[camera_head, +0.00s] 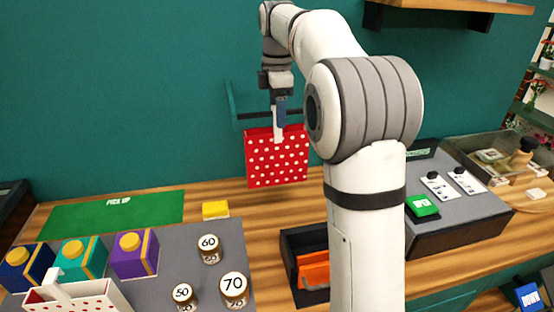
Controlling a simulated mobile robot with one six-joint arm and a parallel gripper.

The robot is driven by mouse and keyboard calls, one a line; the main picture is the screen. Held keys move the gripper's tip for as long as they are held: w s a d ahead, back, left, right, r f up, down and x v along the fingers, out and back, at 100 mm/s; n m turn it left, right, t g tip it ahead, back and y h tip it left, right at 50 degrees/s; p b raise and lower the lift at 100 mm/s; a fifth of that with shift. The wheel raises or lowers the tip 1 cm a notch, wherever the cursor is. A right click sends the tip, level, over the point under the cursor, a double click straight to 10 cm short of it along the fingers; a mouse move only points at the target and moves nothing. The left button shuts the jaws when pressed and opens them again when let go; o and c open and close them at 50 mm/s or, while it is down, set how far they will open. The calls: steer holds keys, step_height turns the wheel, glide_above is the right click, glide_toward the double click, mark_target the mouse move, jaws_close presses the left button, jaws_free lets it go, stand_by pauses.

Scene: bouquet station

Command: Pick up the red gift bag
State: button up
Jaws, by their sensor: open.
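The red gift bag (262,165) with white polka dots is upright against the teal wall at the back of the counter. My gripper (279,138) points down over the upper edge of the bag, with a pale finger overlapping its top middle. My gripper is open. The bag's handle cannot be made out, and whether the fingers touch the bag cannot be told. Whether the bag hangs or stands on the counter is also unclear.
A teal wall bracket (234,104) is just left of my gripper. A yellow block (215,209), number-marked jars (209,249) and a green pick-up mat (110,214) lie to the left. A dark bin (292,245) with orange contents is in front. A wooden shelf (460,6) is above right.

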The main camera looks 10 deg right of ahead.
steer(key=shift+f, duration=0.2)
jaws_close()
stand_by(0.5)
